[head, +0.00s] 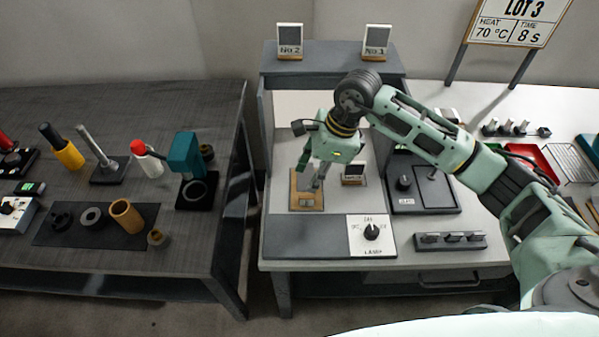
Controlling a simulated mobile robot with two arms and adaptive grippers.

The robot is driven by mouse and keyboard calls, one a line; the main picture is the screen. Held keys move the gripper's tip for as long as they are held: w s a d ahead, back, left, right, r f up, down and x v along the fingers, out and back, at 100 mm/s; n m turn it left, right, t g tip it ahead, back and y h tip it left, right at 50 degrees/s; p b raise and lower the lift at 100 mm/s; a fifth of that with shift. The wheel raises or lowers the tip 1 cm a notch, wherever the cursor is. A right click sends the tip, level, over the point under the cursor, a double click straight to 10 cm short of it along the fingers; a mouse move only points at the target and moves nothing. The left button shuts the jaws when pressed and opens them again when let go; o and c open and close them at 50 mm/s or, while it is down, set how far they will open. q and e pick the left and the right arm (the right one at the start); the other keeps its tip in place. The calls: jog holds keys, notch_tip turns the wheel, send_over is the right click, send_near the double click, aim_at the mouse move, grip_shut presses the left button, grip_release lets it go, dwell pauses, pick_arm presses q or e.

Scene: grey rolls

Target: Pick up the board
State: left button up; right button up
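My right gripper (311,180) reaches down over the board from the upper right. Its two fingers look apart, with nothing seen between them. The fingers and palm hide the back right part of the board. I cannot tell whether the fingertips touch it. My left gripper is not in view.
Signs No.2 (290,40) and No.1 (376,41) stand on the back shelf. A dark table (200,255) with several tools is at left.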

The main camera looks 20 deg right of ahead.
aim_at(308, 196)
jog(key=f, duration=0.1)
jog(key=s+f+p, duration=0.1)
jog(key=f+p, duration=0.1)
jog(key=shift+s+a+f, duration=0.25)
jog(key=shift+a+f, duration=0.05)
jog(key=shift+a, duration=0.05)
jog(key=x, duration=0.1)
jog(key=p+x, duration=0.1)
jog(key=shift+w+f, duration=0.3)
jog(key=shift+f, duration=0.4)
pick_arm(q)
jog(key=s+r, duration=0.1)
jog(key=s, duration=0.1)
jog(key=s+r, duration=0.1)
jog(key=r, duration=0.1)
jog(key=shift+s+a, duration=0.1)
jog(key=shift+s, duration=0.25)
pick_arm(e)
grip_shut()
